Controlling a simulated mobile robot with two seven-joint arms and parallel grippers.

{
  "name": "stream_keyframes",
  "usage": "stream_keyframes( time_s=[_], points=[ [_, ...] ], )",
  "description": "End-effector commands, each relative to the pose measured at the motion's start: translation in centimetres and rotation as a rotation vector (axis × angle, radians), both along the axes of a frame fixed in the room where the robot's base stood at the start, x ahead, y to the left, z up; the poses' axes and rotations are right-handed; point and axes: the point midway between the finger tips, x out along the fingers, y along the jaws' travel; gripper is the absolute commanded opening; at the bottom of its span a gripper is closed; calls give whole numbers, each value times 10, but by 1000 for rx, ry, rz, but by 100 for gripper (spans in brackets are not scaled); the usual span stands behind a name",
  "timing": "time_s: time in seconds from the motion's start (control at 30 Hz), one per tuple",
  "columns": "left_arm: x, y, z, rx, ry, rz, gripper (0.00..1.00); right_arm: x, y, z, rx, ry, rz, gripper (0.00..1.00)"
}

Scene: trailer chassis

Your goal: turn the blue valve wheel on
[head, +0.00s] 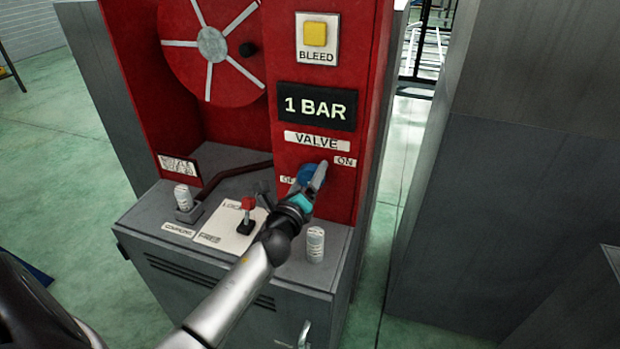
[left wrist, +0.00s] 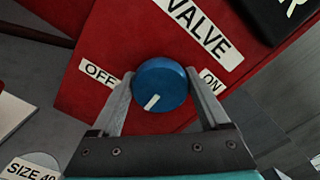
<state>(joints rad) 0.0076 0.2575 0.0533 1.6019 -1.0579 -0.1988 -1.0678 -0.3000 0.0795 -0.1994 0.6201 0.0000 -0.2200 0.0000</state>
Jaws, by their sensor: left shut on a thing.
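The blue valve wheel (head: 309,174) sits on the red panel under the VALVE label (head: 317,141). It also shows in the left wrist view (left wrist: 163,80), as a round blue knob with a white mark on its lower part. The mark points down and slightly left in that view, at neither label. The OFF label (left wrist: 100,73) is left of the wheel and the ON label (left wrist: 211,81) right of it. My left gripper (head: 306,182) is shut on the wheel, one finger on each side. In the head view it hides part of the wheel and the OFF label. My right gripper is not in view.
A display (head: 317,106) reads 1 BAR, with a yellow BLEED button (head: 315,35) above. A red lever (head: 247,211) and white canisters (head: 183,198) (head: 315,245) stand on the grey cabinet top (head: 150,213). A large grey block (head: 520,200) stands to the right.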

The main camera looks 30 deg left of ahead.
Motion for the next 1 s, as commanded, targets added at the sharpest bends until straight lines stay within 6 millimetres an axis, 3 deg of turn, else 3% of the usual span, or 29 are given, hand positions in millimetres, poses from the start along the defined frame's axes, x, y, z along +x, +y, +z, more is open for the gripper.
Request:
stream_keyframes(
  time_s=[1.0],
  points=[
    [0, 1, -3, -943, -225, 1, 23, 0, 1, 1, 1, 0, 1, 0]
  ],
)
